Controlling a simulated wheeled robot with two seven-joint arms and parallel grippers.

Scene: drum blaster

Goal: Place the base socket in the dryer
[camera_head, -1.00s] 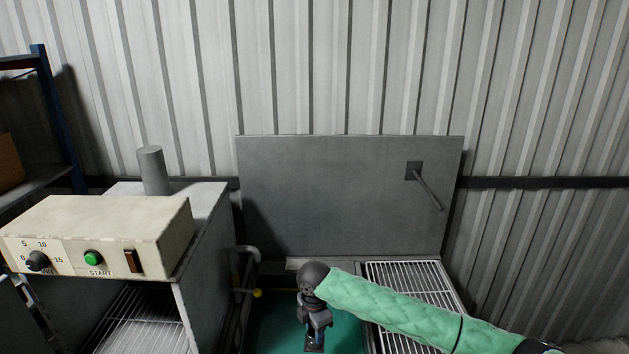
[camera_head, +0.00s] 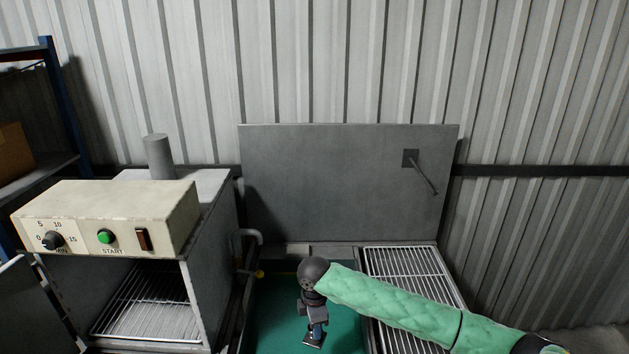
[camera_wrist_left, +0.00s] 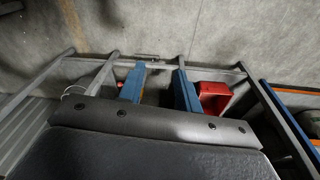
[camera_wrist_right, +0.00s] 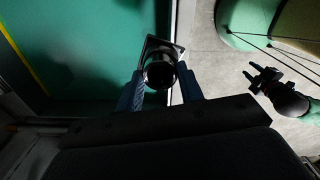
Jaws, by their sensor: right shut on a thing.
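The base socket (camera_wrist_right: 160,72) is a dark, shiny tube with a square flange, seen between the blue fingers of my right gripper in the right wrist view. In the head view, the right gripper (camera_head: 314,326) hangs over the green basin with the socket (camera_head: 314,341) at its tip, right of the dryer. The dryer (camera_head: 214,290) is a grey box at left with its front open and a bare wire rack (camera_head: 150,308) inside. My left gripper (camera_wrist_left: 158,88) shows only in the left wrist view, with its blue fingers apart and nothing between them.
The dryer's open door (camera_head: 22,305) stands at far left. A pipe and the dryer's side wall lie between the socket and the dryer opening. The green-floored basin (camera_head: 270,325) has a raised grey lid (camera_head: 340,185) behind. A wire rack (camera_head: 405,272) lies right of the basin.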

